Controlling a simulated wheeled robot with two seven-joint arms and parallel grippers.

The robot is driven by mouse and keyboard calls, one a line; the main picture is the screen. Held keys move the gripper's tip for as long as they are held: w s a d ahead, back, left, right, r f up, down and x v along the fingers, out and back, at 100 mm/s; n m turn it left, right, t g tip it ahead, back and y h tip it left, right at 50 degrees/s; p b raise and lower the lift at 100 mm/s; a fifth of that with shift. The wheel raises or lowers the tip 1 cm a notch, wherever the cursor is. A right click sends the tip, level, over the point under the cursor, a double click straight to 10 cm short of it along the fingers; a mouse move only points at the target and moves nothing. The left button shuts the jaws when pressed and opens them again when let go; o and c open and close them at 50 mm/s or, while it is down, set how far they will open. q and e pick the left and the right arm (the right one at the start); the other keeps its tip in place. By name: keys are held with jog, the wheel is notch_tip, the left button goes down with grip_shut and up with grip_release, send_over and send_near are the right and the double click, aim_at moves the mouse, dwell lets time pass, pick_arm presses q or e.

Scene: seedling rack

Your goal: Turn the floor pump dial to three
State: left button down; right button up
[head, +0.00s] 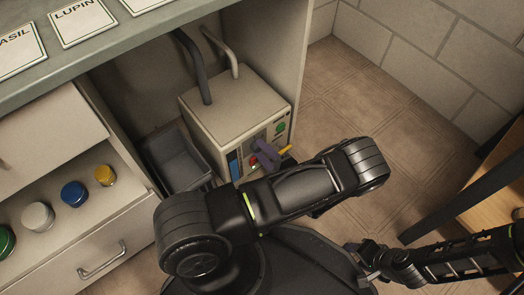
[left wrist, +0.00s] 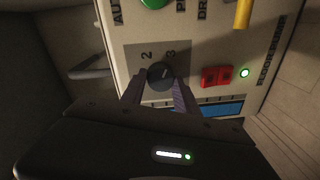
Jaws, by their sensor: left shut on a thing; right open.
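The floor pump (head: 225,103) is a pale box in the open bay under the bench, with two hoses from its top. Its black dial (left wrist: 160,75) shows in the left wrist view, on a grey plate with the numbers 2 and 3 beside it. A short pale mark on the dial slants toward the 3; its exact setting is hard to tell. My left gripper (left wrist: 160,88) is shut on the dial, one purple-grey finger on each side. In the head view this gripper (head: 266,155) hides the dial. My right gripper (head: 364,263) is open and empty, at the lower right, away from the pump.
The panel also has a green button (head: 280,127), a yellow lever (head: 285,149), a red switch (left wrist: 217,76) and a lit green lamp (left wrist: 244,72). A grey bin (head: 176,160) stands left of the pump. A drawer with coloured jars (head: 74,193) is open further left.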

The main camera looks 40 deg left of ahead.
pick_arm(q)
jog(key=shift+m, duration=0.5)
jog(key=c, duration=0.9)
grip_release()
jog(key=shift+d, duration=0.1)
jog(key=p+v, duration=0.1)
jog(key=v, duration=0.6)
jog(key=shift+d+p, duration=0.3)
jog(key=shift+p, duration=0.1)
